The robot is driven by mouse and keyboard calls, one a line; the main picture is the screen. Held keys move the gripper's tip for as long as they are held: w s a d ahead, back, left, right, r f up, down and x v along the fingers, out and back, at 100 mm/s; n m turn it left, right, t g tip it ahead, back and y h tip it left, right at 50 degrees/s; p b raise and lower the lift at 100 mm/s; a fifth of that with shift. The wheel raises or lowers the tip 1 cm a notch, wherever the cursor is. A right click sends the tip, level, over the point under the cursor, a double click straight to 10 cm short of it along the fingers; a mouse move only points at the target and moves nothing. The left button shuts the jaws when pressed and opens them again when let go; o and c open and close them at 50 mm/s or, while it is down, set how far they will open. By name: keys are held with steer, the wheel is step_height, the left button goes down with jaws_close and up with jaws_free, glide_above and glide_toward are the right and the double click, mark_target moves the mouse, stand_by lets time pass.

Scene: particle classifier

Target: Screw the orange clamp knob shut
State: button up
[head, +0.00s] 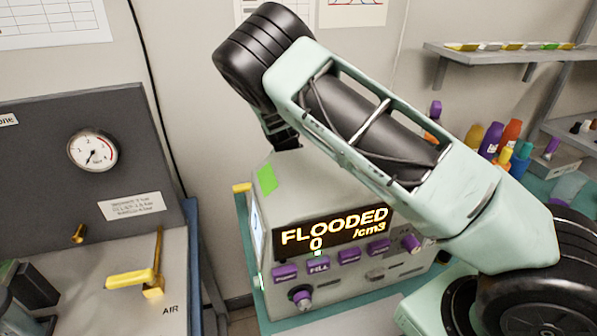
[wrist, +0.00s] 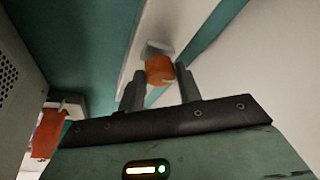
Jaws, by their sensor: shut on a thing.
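The orange clamp knob (wrist: 160,70) shows in the upper middle of the wrist view, in front of a light grey fitting (wrist: 156,48). My gripper (wrist: 158,79) has one finger on each side of the knob and is shut on it. In the head view my arm reaches over the instrument that reads "FLOODED 0 /cm3" (head: 333,230). There my fingers and the orange knob are hidden behind the instrument.
A second orange part (wrist: 48,132) shows at the left of the wrist view, beside a grey vented casing (wrist: 22,85). A panel with a gauge (head: 93,150) and a yellow-handled valve (head: 133,279) stands at the left of the head view. Coloured bottles (head: 508,136) stand at the right.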

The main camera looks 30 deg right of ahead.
steer(key=shift+w+m, duration=0.1)
steer(key=shift+m, duration=0.4)
steer(key=shift+g, duration=0.3)
steer(key=o, duration=1)
steer(key=b+v, duration=0.2)
steer(key=v, duration=1.5)
steer(key=shift+a, duration=0.15)
steer(key=shift+r, duration=0.15)
